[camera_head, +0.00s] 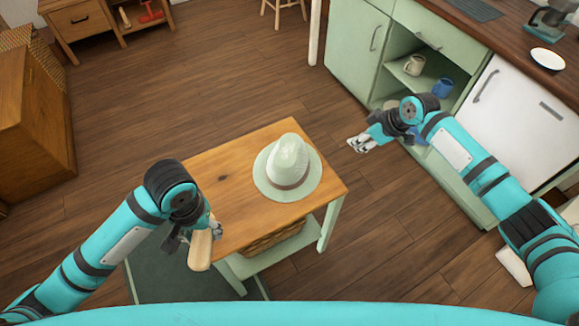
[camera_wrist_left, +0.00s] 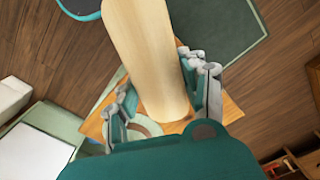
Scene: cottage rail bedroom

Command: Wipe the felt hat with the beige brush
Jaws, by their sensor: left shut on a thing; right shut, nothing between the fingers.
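The pale green felt hat (camera_head: 289,160) with a darker band sits upright on the wooden top of a small table (camera_head: 230,205) in the head view. My left gripper (camera_head: 208,232) is at the table's left front edge, shut on the beige brush (camera_head: 200,251), which hangs downward. In the left wrist view the brush (camera_wrist_left: 147,55) is large between the two fingers (camera_wrist_left: 160,95); its bristles cannot be made out. Part of the hat's brim (camera_wrist_left: 148,127) shows behind it. My right gripper (camera_head: 365,143) is shut and empty, to the right of the table.
A green cabinet (camera_head: 352,55) with an open shelf holds a beige mug (camera_head: 414,65) and a blue mug (camera_head: 443,88). A wicker basket (camera_head: 272,240) is under the tabletop. A wooden chest (camera_head: 35,125) stands left. Open floor surrounds the table's back and left.

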